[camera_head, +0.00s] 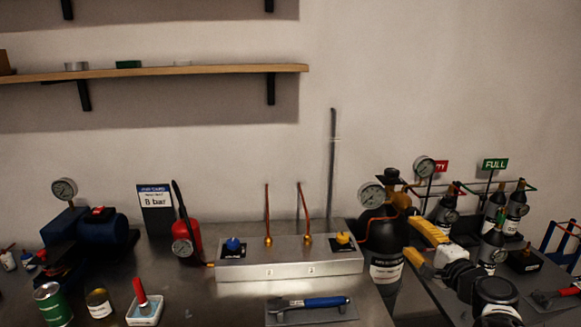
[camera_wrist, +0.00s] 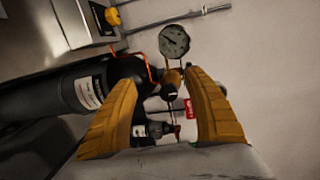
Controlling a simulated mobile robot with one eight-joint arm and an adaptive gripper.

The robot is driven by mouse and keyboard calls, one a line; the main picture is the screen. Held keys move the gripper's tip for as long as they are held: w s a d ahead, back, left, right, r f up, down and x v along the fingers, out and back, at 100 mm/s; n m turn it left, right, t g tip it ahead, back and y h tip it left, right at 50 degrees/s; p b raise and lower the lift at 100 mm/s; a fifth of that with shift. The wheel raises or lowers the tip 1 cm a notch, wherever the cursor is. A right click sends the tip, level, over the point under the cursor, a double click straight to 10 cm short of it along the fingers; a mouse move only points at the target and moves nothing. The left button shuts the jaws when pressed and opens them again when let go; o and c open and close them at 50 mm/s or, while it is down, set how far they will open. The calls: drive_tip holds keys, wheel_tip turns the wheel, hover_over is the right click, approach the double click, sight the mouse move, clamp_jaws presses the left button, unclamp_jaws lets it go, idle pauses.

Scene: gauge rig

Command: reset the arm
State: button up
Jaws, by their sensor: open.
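My gripper (camera_head: 424,246) is at the right of the head view, with yellow fingers spread apart and nothing between them. It is in front of and beside a large black gas cylinder (camera_head: 381,235) with a pressure gauge (camera_head: 371,195) on top. In the wrist view, both yellow fingers of my gripper (camera_wrist: 160,118) show wide apart. Beyond them are the black cylinder (camera_wrist: 85,97) and its gauge (camera_wrist: 174,40), turned sideways. My dark arm links partly cover the right side table in the head view.
A metal manifold block (camera_head: 290,258) with blue and yellow knobs stands mid-bench. A blue-handled tool (camera_head: 312,302) lies before it. A red bottle (camera_head: 187,235) and blue compressor (camera_head: 105,230) stand left. Small cylinders (camera_head: 494,245) stand right by a FULL sign (camera_head: 495,165). A shelf (camera_head: 180,72) hangs above.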

drive_tip(key=s+a+n+g+y, duration=0.1)
drive_tip(key=s+a+n+g, duration=0.2)
drive_tip(key=s+a+n, duration=0.35)
drive_tip(key=s+a+n+g, duration=0.3)
drive_tip(key=s+a, duration=0.1)
drive_tip(key=a, duration=0.5)
drive_tip(key=s+f+n+g+h, duration=0.3)
drive_tip(key=s+n, duration=0.4)
drive_tip(key=s, duration=0.9)
drive_tip(key=shift+f, duration=0.4)
